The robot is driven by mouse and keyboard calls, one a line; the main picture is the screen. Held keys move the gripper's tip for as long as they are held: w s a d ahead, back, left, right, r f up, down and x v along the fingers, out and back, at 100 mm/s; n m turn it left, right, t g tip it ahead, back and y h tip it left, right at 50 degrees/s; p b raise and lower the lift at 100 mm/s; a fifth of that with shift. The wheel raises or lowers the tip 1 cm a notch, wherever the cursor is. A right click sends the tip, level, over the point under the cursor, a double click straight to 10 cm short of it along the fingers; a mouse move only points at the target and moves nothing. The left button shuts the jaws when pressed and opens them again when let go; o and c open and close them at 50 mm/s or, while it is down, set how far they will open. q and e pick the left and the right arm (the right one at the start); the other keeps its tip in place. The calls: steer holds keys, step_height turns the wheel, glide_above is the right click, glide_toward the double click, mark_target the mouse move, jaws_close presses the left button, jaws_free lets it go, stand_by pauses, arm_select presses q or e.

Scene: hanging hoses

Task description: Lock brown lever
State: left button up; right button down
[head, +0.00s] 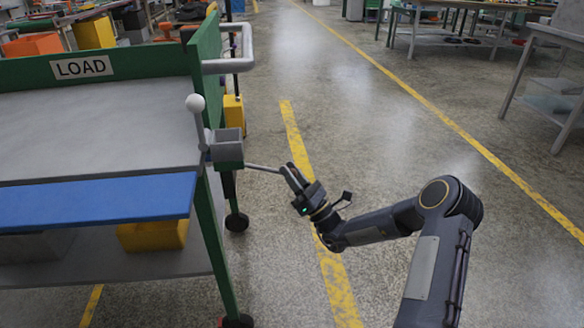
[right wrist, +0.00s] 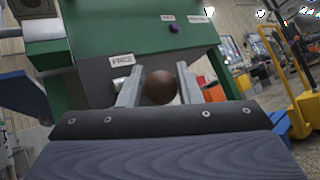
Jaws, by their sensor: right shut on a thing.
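The brown lever's round knob (right wrist: 161,87) sits between the two grey fingers of my right gripper (right wrist: 160,88) in the right wrist view. In the head view the lever's thin grey rod (head: 262,168) sticks out sideways to the right from a green and grey box on the cart's corner. My right gripper (head: 289,176) is shut at the rod's outer end and hides the knob there. My left gripper is in neither view.
A second lever with a white ball (head: 195,103) stands upright beside the grey box (head: 227,147). The green cart with a LOAD sign (head: 82,67) has a blue board (head: 95,200) along its front. The floor right of the cart is clear around my right arm.

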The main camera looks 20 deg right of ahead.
steer(key=shift+w+a+f+m+t+h, duration=0.1)
steer(key=shift+a+f+m+t+h, duration=0.15)
steer(key=shift+f+m+t+h, duration=0.6)
steer(key=shift+w+a+f+m+t+h, duration=0.1)
steer(key=shift+a+f+m+t+h, duration=0.1)
steer(key=shift+f+m+t+h, duration=0.6)
steer(key=shift+r+m+g+y, duration=0.25)
steer(key=shift+r+m, duration=0.05)
steer(key=shift+m, duration=0.15)
steer(key=shift+s+a+f+b, duration=0.1)
steer(key=shift+a+f+b, duration=0.1)
steer(key=shift+b, duration=0.1)
steer(key=c, duration=1.1)
jaws_free()
steer(key=shift+r, duration=0.1)
steer(key=p+v, duration=0.2)
steer(key=v, duration=0.5)
steer(key=shift+s+f, duration=0.2)
steer(key=shift+f, duration=0.05)
